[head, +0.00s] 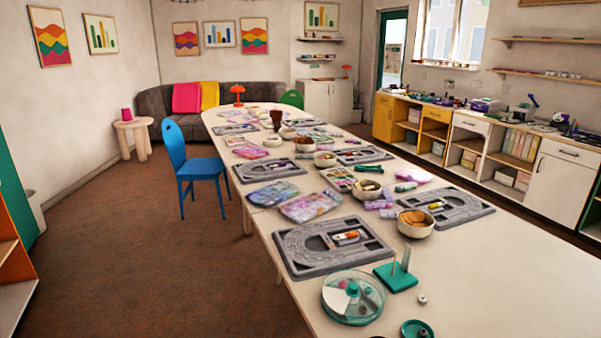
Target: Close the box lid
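Neither of my grippers is in the head view.
The long pale table (520,285) has free room at front right. A teal stand with upright pegs (396,276) and a grey bead board (300,262) lie close behind the box. A bowl (414,230) stands farther back. A blue chair (205,172) stands at the table's left side.

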